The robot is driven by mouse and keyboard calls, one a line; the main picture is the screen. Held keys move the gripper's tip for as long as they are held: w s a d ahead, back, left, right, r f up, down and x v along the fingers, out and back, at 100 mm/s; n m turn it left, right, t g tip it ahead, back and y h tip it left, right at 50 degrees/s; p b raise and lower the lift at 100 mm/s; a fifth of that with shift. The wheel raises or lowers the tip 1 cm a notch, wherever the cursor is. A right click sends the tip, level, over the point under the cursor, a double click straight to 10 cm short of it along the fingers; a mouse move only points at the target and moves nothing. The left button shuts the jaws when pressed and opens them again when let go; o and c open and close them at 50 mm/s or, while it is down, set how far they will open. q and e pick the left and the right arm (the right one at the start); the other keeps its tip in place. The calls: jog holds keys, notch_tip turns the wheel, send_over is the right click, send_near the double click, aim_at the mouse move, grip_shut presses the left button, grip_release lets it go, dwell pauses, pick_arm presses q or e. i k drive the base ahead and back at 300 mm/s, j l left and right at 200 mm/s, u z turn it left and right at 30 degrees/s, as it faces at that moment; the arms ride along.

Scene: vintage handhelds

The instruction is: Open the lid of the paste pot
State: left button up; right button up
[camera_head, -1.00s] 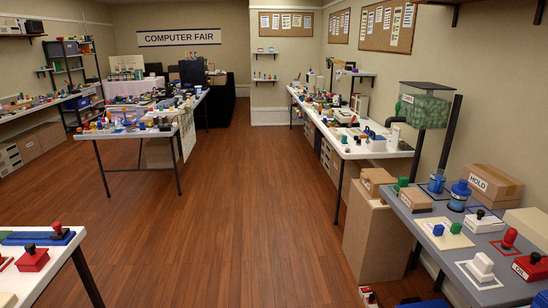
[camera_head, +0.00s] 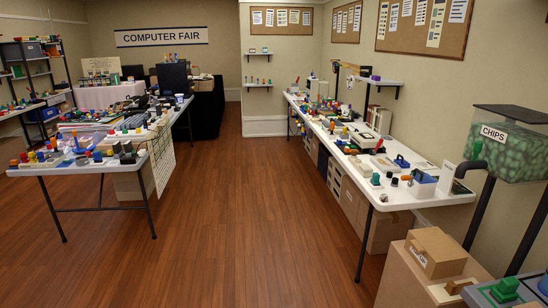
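I cannot pick out the paste pot for certain; the small items on the tables are too small to tell apart. A long white table (camera_head: 440,187) along the right wall holds many small coloured items. A second white table (camera_head: 68,169) on the left also holds many small items and a dark box-shaped thing (camera_head: 172,84). Neither of my grippers is in view.
The wooden floor (camera_head: 235,220) between the tables is clear. At the near right are a cardboard box (camera_head: 436,252), a grey table corner with a green item (camera_head: 506,289), and a green-filled CHIPS bin (camera_head: 510,150) on dark posts. A black-draped table (camera_head: 208,107) stands at the back.

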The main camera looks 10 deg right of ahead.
aim_at(402, 162)
jog(key=i, duration=2.15)
